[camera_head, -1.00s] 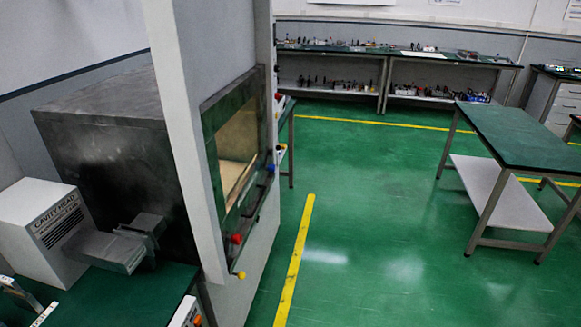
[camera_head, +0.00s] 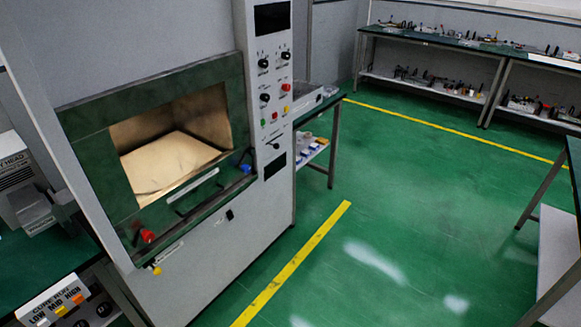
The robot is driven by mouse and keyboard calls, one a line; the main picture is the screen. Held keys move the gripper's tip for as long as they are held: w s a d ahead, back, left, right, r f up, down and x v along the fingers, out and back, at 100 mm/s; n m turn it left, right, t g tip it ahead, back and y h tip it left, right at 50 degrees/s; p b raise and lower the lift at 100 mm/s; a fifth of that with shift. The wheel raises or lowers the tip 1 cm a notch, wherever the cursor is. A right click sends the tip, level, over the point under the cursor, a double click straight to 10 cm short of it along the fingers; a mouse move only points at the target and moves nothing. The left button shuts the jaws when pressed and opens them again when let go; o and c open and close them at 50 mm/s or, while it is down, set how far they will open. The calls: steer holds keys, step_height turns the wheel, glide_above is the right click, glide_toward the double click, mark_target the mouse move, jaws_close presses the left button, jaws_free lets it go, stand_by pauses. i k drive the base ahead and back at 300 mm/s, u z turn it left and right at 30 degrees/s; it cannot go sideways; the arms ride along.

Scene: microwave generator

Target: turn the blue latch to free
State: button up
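The microwave cabinet (camera_head: 200,260) stands at the left in the head view, its front now facing me at an angle. Its lit chamber (camera_head: 170,165) is visible through the green-framed front. A small blue part (camera_head: 246,169), which looks like the blue latch, sits at the right end of the lower frame, beside the control column. It is too small to tell which way it is turned. A red knob (camera_head: 148,236) is at the lower left of the frame, with a yellow one (camera_head: 156,271) below it. My gripper is not in view.
A control column (camera_head: 268,90) with knobs and buttons rises right of the chamber. A green bench (camera_head: 30,275) with a label panel is at lower left. Benches (camera_head: 430,40) line the back wall, and a table (camera_head: 574,165) stands at the right edge. Green floor between is clear.

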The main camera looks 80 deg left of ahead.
mark_target(245, 166)
steer(key=i, duration=0.45)
steer(key=u, duration=4)
steer(key=i, duration=2.05)
steer(key=z, duration=0.1)
